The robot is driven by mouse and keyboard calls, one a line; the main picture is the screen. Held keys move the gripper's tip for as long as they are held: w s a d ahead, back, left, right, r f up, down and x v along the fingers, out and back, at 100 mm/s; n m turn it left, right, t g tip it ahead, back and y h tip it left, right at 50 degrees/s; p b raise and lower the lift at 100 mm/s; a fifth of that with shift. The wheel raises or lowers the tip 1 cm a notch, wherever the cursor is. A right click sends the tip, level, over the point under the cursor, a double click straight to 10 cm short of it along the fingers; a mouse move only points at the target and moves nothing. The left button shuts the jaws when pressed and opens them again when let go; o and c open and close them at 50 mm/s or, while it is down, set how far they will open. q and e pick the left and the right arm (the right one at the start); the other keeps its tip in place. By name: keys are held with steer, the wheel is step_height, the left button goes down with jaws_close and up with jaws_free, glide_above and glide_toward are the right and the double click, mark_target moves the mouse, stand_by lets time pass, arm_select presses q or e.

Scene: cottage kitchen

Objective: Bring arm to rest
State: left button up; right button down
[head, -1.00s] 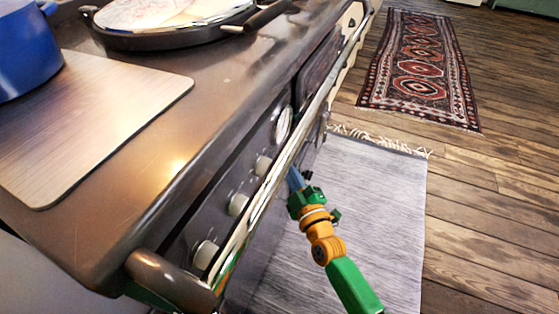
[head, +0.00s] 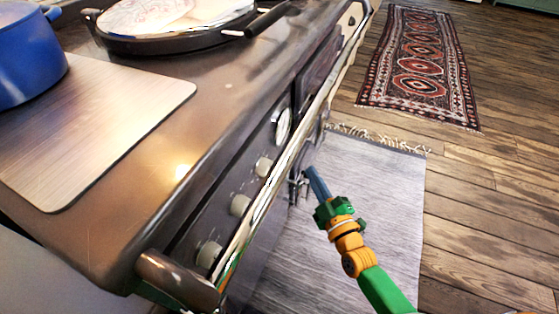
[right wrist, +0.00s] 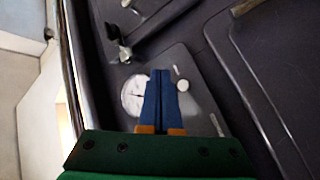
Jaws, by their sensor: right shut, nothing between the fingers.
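My right gripper (head: 314,177) is in the head view, low in front of the stove's (head: 190,140) front, right of the long rail (head: 268,190). Its blue fingers are shut with nothing between them. In the right wrist view the shut fingers (right wrist: 161,95) point at the dark stove front, with a white round dial (right wrist: 134,95) behind them. In the head view the fingers are clear of the rail, and the green and orange arm comes in from the bottom right. My left gripper is not in view.
A blue pot (head: 28,55) and a wooden board (head: 90,125) are on the stove top. Control knobs (head: 240,205) line the front. A grey rug (head: 365,220) and a patterned rug (head: 420,65) lie on open wooden floor.

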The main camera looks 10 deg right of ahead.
steer(key=s+d+f+m+g+h, duration=0.15)
steer(key=s+f+g, duration=0.35)
steer(key=f, duration=0.7)
steer(key=s+d+f+m+g, duration=0.1)
steer(key=s+f+m+g, duration=0.4)
steer(key=f, duration=0.7)
steer(key=s+d+f+m+g+h, duration=0.15)
steer(key=s+f+g, duration=0.35)
steer(key=s, duration=0.8)
steer(key=s+f+m+g, duration=0.25)
steer(key=s+f, duration=0.55)
steer(key=s, duration=0.5)
arm_select(q)
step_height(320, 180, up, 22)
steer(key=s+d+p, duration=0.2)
steer(key=p, duration=2)
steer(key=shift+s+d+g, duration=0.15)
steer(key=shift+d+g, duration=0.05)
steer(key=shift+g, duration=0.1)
arm_select(e)
step_height(320, 180, up, 22)
steer(key=n, duration=0.1)
steer(key=shift+s+a+r, duration=0.15)
steer(key=shift+a+r, duration=0.1)
steer(key=shift+a, duration=0.1)
